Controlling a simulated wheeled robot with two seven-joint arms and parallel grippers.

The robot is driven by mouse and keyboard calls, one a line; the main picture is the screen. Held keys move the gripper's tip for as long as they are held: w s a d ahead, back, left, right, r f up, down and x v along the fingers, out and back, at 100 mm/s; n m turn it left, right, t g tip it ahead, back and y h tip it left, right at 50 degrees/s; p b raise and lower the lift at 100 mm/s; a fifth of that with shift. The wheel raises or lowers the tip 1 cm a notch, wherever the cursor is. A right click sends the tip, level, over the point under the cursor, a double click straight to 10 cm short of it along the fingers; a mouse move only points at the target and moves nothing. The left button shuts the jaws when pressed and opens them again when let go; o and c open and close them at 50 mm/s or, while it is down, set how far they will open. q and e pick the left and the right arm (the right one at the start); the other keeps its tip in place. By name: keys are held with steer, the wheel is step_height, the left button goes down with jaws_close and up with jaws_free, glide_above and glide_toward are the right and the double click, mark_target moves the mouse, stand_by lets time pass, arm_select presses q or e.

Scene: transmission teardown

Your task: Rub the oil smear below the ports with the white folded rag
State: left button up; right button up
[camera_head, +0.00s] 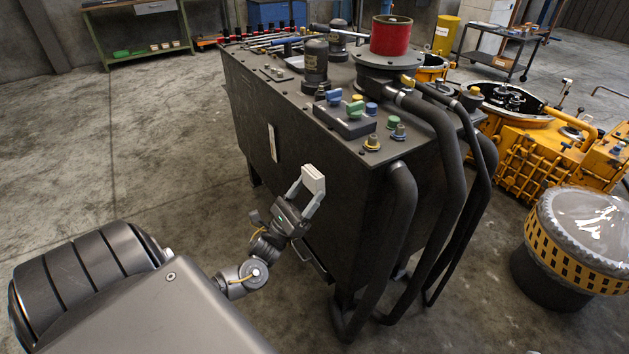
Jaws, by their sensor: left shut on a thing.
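My left gripper (308,190) is shut on the white folded rag (314,177). It holds the rag at the side wall of a large dark grey tank (240,97). I cannot tell whether the rag touches the wall. Colored caps and fittings, blue, green and yellow, sit on the tank's top near the front edge, beside a small block (345,122). I cannot make out an oil smear on the dark wall; the rag and gripper may hide part of it. My right gripper is not in view.
Thick black hoses (404,215) run down the tank's near corner, right of the gripper. A pale strip (272,143) is on the side wall. A yellow machine (540,150) and a round drum (580,240) stand at right. The floor left of the tank is clear.

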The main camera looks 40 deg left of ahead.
arm_select(q)
steer(key=shift+s, duration=0.1)
steer(key=shift+s+a+r+p, duration=0.1)
steer(key=shift+s+a+p, duration=0.15)
steer(key=shift+s+p, duration=0.4)
steer(key=shift+s+a, duration=0.2)
steer(key=shift+s, duration=0.55)
